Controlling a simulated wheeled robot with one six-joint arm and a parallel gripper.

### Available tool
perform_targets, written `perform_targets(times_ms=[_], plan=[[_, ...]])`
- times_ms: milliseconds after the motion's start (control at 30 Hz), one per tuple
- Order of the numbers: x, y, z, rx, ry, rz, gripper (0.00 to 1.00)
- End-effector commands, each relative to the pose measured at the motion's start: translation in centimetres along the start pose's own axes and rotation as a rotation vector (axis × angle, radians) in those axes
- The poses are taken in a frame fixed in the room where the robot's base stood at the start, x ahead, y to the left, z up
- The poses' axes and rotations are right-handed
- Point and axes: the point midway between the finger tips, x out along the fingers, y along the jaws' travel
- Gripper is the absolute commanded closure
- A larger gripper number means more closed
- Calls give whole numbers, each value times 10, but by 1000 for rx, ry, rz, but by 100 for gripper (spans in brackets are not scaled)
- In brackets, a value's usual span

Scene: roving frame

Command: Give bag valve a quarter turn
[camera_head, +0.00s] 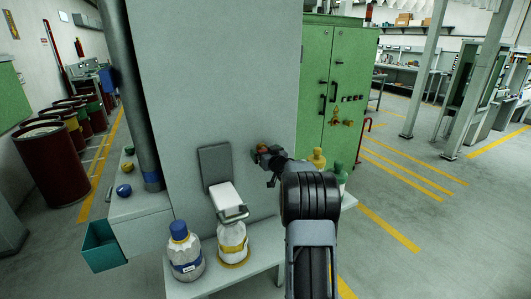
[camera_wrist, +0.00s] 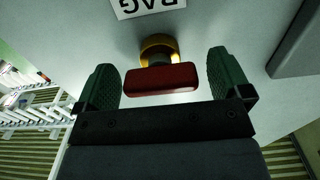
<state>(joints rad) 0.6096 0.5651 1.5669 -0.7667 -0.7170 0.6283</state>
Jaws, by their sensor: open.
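The bag valve has a red bar handle (camera_wrist: 160,79) on a round brass fitting (camera_wrist: 158,46) on the grey panel, below an upside-down "BAG" label (camera_wrist: 150,6) in the wrist view. The handle lies nearly level across the picture. My gripper (camera_wrist: 163,82) is open, with a green-padded finger at each end of the handle and a visible gap on both sides. In the head view, my gripper (camera_head: 268,160) is at the grey panel (camera_head: 225,100), and the valve (camera_head: 262,148) shows small and partly hidden there.
A shelf (camera_head: 255,266) below the panel bears a blue-capped bottle (camera_head: 186,255) and a yellow-ringed bottle (camera_head: 232,243). A grey plate (camera_head: 215,165) and white block (camera_head: 226,197) sit left of my gripper. Yellow and green bottles stand to the right, partly behind my arm.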

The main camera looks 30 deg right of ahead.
Motion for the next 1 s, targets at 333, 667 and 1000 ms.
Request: perform_targets(times_ms=[333,667,1000], plan=[[0,0,0,0,0,0,20],[0,0,0,0,1,0,51],[0,0,2,-57,1,-1,53]])
